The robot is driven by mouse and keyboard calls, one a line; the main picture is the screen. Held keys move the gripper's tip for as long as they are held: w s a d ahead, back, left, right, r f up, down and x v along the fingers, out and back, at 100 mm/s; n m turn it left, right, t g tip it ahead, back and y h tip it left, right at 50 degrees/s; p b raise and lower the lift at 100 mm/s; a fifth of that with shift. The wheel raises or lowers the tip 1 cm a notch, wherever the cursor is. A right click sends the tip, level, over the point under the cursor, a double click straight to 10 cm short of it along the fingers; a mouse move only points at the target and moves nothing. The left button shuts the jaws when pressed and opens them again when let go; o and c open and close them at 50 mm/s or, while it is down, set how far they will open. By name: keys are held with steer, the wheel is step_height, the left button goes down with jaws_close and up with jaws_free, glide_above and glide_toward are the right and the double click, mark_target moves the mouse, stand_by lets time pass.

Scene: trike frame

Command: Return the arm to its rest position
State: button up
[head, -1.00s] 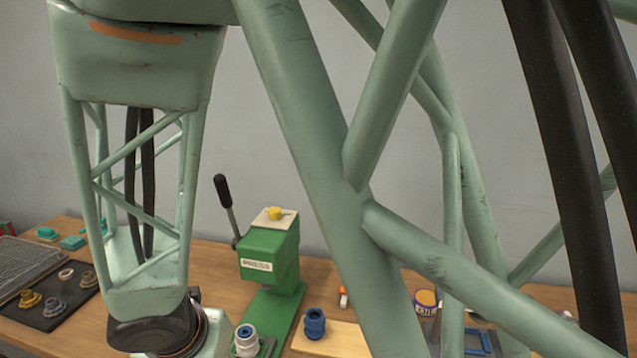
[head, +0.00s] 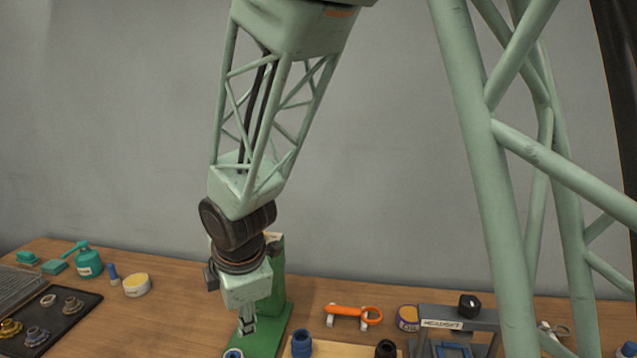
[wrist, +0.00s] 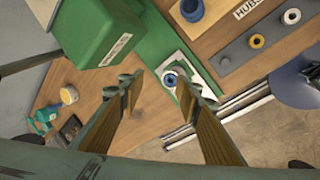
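My gripper (head: 247,325) hangs from my pale green arm, pointing down in front of the green press (head: 277,318) in the head view. In the wrist view my gripper (wrist: 157,88) has its two fingers spread apart, with nothing held between them. A blue-ringed part (wrist: 170,80) sits on the press base and shows between the fingers, lower than them. The same part (head: 233,353) is partly cut off at the bottom of the head view. The press lever is hidden behind my arm.
A blue part (head: 302,343) stands on a wooden board right of the press. An orange-handled tool (head: 352,314) and a purple-labelled tin (head: 408,318) lie farther right. A green bottle (head: 88,262) and a dark tray (head: 62,318) are at left.

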steer(key=w+d+r+m+t+y+p, duration=0.1)
steer(key=w+d+r+m+t+p, duration=0.15)
steer(key=w+d+r+m, duration=0.7)
steer(key=d+r+m, duration=0.3)
steer(key=d+r, duration=0.3)
steer(key=r, duration=0.1)
steer(key=s+d+m+h+b, duration=0.1)
steer(key=s+d+m, duration=0.3)
steer(key=s, duration=0.9)
steer(key=s+d+m+g+h+b, duration=0.1)
steer(key=s+d+m+b, duration=0.2)
steer(key=s+d, duration=0.8)
steer(key=s+d+m+g+h+b, duration=0.1)
steer(key=s+d+m+b, duration=0.2)
steer(key=s+d, duration=0.5)
steer(key=s+m, duration=0.1)
steer(key=s, duration=0.6)
steer(key=shift+s+m, duration=0.3)
steer(key=shift+m, duration=0.05)
